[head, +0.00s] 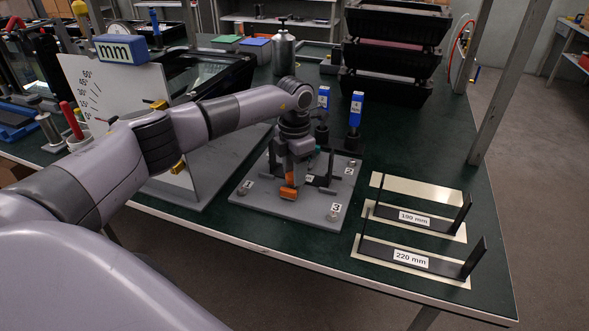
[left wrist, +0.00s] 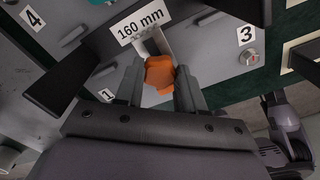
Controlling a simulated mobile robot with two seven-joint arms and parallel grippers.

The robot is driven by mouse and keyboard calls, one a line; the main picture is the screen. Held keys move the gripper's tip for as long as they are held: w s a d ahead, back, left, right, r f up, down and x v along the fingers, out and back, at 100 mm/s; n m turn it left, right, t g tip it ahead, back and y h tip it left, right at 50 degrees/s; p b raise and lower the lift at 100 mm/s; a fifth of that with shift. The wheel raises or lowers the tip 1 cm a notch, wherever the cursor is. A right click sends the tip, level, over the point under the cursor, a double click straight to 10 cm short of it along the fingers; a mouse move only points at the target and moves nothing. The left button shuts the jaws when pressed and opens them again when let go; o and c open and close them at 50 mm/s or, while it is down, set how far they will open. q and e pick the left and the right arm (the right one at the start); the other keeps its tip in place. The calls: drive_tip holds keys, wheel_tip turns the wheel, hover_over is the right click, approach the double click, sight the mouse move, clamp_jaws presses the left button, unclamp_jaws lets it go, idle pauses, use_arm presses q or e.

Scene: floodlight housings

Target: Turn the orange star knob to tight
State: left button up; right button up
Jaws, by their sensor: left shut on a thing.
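The orange star knob (head: 288,193) is at the front of the black bracket in the middle of the grey plate (head: 262,207). In the left wrist view the knob (left wrist: 160,73) sits between the two grey fingers, just below the "160 mm" label (left wrist: 140,26). My left gripper (head: 290,182) reaches down from above and is shut on the knob. In the left wrist view its fingers (left wrist: 160,85) flank the knob on both sides. The knob's far side and any tight marking are hidden or too small to read. My right gripper is not in view.
Numbered round fasteners, such as number 3 (head: 332,215), sit at the plate's corners. Two blue-handled tools (head: 356,108) stand behind. A white angle board (head: 110,98) stands left.

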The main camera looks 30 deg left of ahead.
use_arm(q)
drive_tip(key=o, duration=1)
drive_tip(key=shift+o, duration=0.2)
drive_tip(key=shift+r, duration=3.65)
drive_tip(key=shift+s, duration=0.1)
